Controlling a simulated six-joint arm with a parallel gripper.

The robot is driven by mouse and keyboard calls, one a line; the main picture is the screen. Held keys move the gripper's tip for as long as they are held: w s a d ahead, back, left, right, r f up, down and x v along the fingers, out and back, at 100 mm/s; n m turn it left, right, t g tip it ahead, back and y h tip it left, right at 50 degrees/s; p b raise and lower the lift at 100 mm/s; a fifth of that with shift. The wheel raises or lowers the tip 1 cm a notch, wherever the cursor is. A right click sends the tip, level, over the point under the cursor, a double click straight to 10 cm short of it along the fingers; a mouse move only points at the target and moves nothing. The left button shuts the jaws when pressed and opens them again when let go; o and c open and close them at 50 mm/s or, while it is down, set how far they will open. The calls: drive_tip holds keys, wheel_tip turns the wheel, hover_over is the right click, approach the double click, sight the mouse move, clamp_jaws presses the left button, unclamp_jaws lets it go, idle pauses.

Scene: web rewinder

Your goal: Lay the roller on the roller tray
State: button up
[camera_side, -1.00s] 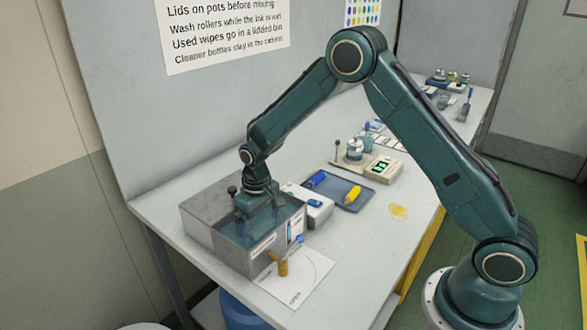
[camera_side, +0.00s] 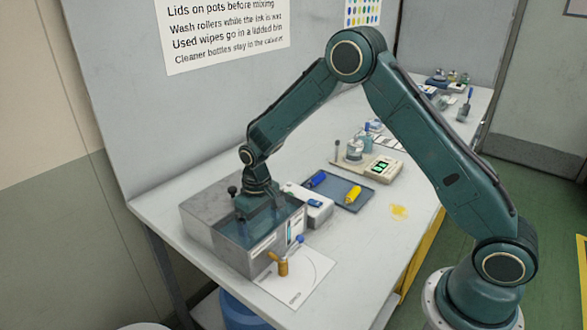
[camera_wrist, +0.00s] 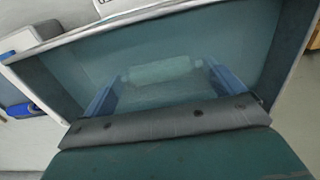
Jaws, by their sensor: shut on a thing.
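My gripper (camera_side: 262,216) reaches down into a grey open-topped bath (camera_side: 240,262) of teal liquid at the left of the bench. In the wrist view its two blue fingers (camera_wrist: 162,88) are on either side of a pale, teal-tinted roller (camera_wrist: 162,70), which they hold shut in the bath. The roller does not show in the side view. The roller tray (camera_side: 348,207), dark blue and shallow, lies to the right behind the bath. A blue roller (camera_side: 316,180) and a yellow roller (camera_side: 353,193) lie on it, with bare room around them.
A white box (camera_side: 312,206) stands between the bath and the tray. A brass tap (camera_side: 283,266) with a blue handle sticks out at the bath's front, above a white card (camera_side: 312,278). A scale (camera_side: 383,169) with a green readout stands behind the tray. A yellow smear (camera_side: 398,211) marks the bench.

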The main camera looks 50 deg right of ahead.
sight(261, 226)
drive_tip(key=shift+r, duration=0.15)
wheel_tip(261, 226, up, 20)
idle(0.6)
idle(0.5)
drive_tip(key=s+d+f+t, duration=0.1)
drive_tip(key=s+d, duration=0.1)
drive_tip(key=d, duration=1.3)
drive_tip(key=s+d+f+t, duration=0.1)
drive_tip(key=s+d+t, duration=0.1)
drive_tip(key=d, duration=1.4)
drive_tip(key=shift+d+f, duration=0.3)
drive_tip(key=shift+f, duration=0.05)
drive_tip(key=shift+f, duration=0.1)
wheel_tip(261, 226, down, 16)
drive_tip(key=shift+r, duration=0.2)
drive_tip(key=shift+f, duration=0.1)
drive_tip(key=shift+f, duration=2)
